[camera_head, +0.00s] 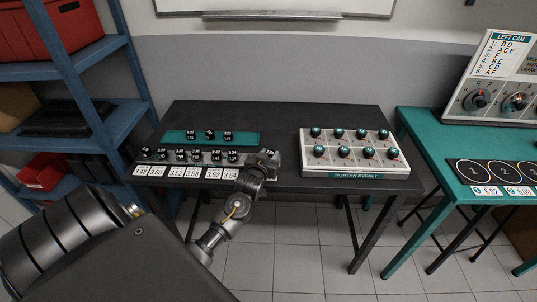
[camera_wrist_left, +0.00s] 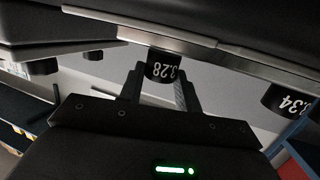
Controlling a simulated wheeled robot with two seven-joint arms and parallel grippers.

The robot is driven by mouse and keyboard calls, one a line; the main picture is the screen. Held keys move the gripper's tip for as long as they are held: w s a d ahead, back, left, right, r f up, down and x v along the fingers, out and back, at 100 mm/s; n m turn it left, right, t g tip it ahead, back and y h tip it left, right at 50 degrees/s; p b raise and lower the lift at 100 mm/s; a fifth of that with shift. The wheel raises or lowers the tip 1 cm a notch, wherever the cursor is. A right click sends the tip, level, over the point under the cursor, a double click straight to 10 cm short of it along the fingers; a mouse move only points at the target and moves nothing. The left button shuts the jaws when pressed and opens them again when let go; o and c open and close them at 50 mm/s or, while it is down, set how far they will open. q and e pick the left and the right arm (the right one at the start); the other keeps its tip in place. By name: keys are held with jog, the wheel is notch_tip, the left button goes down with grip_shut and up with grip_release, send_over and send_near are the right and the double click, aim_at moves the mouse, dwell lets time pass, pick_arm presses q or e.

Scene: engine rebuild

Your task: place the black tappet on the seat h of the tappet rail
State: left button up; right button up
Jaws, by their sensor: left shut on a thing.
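The tappet rail (camera_head: 212,163) is a grey bar along the front left of the dark table, with a row of black tappets (camera_head: 181,154) on it. My left gripper (camera_head: 262,165) is at the rail's right end. In the left wrist view its fingers (camera_wrist_left: 160,88) are shut on a black tappet (camera_wrist_left: 161,66) marked "3.28", right against the pale rail edge (camera_wrist_left: 160,42). Whether it is fully seated I cannot tell. A neighbouring tappet (camera_wrist_left: 288,100) reads "3.34". Seat letters are not readable. My right gripper is not in view.
Behind the rail, a teal tray (camera_head: 245,139) holds three black tappets (camera_head: 210,134). White number cards (camera_head: 178,172) line the rail's front. A white box with teal-topped knobs (camera_head: 340,172) stands to the right, with clear table between. Blue shelves (camera_head: 110,118) stand at left.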

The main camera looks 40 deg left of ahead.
pick_arm(q)
jog(key=shift+f, duration=0.15)
jog(key=shift+f, duration=0.15)
jog(key=o, duration=1)
jog(key=shift+c, duration=0.2)
jog(key=shift+r, duration=0.25)
jog(key=b+v, duration=0.1)
jog(key=v, duration=1.1)
jog(key=shift+b, duration=0.3)
jog(key=shift+f, duration=0.15)
